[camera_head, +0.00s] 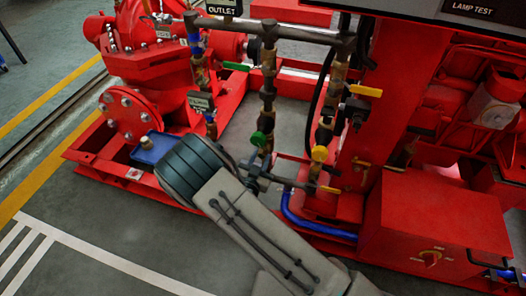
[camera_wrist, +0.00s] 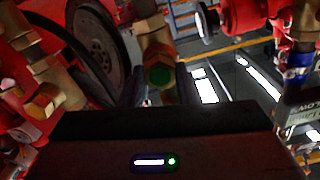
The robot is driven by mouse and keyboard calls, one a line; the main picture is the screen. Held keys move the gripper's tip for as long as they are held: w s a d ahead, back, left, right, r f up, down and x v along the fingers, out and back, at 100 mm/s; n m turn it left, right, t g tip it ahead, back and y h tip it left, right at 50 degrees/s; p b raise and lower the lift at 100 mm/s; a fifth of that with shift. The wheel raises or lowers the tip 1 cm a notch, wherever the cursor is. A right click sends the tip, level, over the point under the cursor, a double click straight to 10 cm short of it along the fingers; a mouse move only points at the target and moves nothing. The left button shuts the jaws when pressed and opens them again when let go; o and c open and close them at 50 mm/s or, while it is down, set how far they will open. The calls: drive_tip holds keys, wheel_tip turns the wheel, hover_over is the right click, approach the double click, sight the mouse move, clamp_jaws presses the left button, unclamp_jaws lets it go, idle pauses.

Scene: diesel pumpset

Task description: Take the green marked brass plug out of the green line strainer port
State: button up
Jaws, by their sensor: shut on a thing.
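The green marked brass plug (camera_wrist: 160,76) shows in the wrist view as a hex head with a green face. It sits at the lower end of a brass strainer body (camera_wrist: 154,40). My gripper (camera_wrist: 160,88) has one dark finger on each side of the plug and is shut on it. In the head view the green mark (camera_head: 258,139) shows on the green line strainer, low on the left pipe. My gripper (camera_head: 256,172) is just below it, partly hidden by my wrist. The plug appears still in line with the port; its thread is not visible.
A yellow marked strainer (camera_head: 319,153) stands right of the green one. A blue tray (camera_head: 152,150) with a brass piece lies on the red base frame at left. Pipes and valve handles, green (camera_head: 236,66) and yellow (camera_head: 366,91), crowd the space above. Open floor lies in front.

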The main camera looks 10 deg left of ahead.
drive_tip(key=shift+s+a+p, duration=0.1)
drive_tip(key=shift+s+p, duration=0.55)
drive_tip(key=shift+s, duration=0.35)
idle(0.6)
drive_tip(key=shift+s+a+p, duration=0.15)
drive_tip(key=shift+s+p, duration=0.8)
drive_tip(key=shift+s, duration=1.4)
